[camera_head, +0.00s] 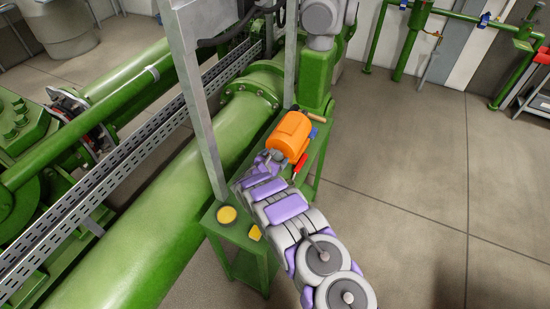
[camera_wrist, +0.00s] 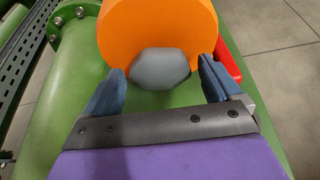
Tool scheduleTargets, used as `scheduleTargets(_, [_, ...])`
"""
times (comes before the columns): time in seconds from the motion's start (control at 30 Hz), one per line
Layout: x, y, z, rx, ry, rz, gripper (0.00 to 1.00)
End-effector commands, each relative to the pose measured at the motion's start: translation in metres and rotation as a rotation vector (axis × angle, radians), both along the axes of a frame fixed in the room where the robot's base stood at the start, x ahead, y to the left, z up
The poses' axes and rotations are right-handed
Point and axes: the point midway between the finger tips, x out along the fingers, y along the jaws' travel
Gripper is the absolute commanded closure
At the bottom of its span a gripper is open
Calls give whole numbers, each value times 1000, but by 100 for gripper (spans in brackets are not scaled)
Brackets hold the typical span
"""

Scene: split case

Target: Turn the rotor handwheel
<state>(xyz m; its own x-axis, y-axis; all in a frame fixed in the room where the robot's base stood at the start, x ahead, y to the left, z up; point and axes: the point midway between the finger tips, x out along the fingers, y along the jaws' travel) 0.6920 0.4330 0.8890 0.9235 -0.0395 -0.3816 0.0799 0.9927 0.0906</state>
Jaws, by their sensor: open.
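An orange cylindrical body with a grey hub at its near end stands on a narrow green bench (camera_head: 243,231); I take it for the rotor (camera_head: 289,135). In the wrist view the orange rotor (camera_wrist: 155,28) fills the top middle, and its grey hub (camera_wrist: 160,69) faces me. My gripper (camera_head: 266,160) is at the near end of the rotor. In the wrist view my gripper (camera_wrist: 162,82) is open, with one blue-grey finger on each side of the hub. I cannot tell whether the fingers touch it. No separate handwheel rim is clear.
A red-handled tool (camera_head: 300,167) lies right of the rotor, also at right in the wrist view. Yellow items (camera_head: 227,214) sit on the bench's near end. A large green pipe (camera_head: 165,205) runs along the left, with a metal post (camera_head: 196,95) beside it. The floor at right is clear.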

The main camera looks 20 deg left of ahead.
Motion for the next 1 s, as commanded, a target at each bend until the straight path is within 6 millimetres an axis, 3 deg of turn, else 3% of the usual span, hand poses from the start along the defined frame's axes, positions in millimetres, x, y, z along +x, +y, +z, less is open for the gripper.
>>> scheduleTargets(0.47, [7, -1, -4, -2, 0, 2, 10])
scheduleTargets(1.0, [7, 0, -4, -3, 1, 3, 61])
